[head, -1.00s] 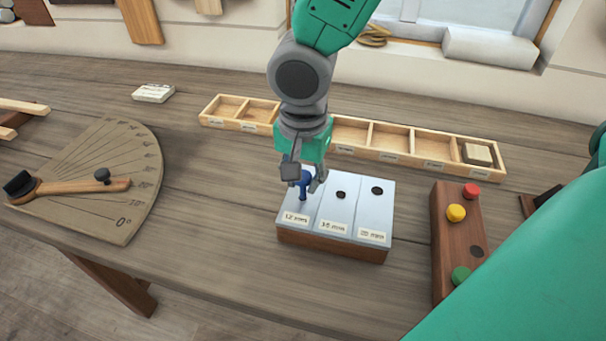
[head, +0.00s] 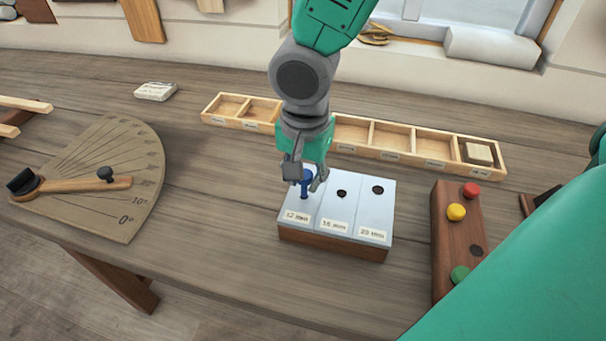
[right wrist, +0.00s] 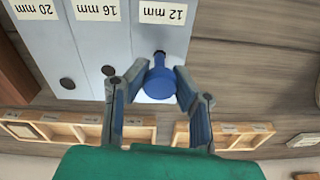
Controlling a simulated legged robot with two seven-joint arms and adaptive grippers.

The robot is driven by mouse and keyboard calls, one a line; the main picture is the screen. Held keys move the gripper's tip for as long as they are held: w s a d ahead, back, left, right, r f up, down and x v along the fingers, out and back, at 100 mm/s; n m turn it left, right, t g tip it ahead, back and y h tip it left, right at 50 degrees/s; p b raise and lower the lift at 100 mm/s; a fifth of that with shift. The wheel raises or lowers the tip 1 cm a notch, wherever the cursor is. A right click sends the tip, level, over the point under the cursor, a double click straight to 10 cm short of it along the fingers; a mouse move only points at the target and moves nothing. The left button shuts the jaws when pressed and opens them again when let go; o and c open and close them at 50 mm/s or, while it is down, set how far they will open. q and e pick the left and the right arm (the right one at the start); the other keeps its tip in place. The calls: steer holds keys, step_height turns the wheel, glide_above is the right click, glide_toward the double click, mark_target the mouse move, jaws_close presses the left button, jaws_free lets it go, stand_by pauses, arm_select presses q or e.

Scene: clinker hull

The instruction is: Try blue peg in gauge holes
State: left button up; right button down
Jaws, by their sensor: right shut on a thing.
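The blue peg (head: 305,187) is upright over the 12 mm strip of the gauge block, head up. Its narrow lower end meets the strip at the hole; how deep it sits I cannot tell. My right gripper (head: 306,176) is shut on the peg's head from above. The right wrist view shows the peg (right wrist: 159,82) between the fingers (right wrist: 153,92). The gauge block (head: 337,221) has a pale top, a brown base and labels for 12, 16 and 20 mm. Its 16 mm hole (head: 342,194) and 20 mm hole (head: 378,190) are empty. My left gripper is out of view.
A long wooden compartment tray (head: 400,155) lies behind the gauge, with a block (head: 479,154) at its right end. A brown box with red, yellow and green buttons (head: 456,240) stands right. A protractor board (head: 100,180) lies left. The bench between board and gauge is clear.

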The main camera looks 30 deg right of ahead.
steer(key=shift+f+b, duration=0.75)
steer(key=shift+f, duration=0.4)
steer(key=shift+r, duration=0.15)
stand_by(0.5)
steer(key=shift+r+p, duration=2.5)
steer(key=shift+p, duration=0.15)
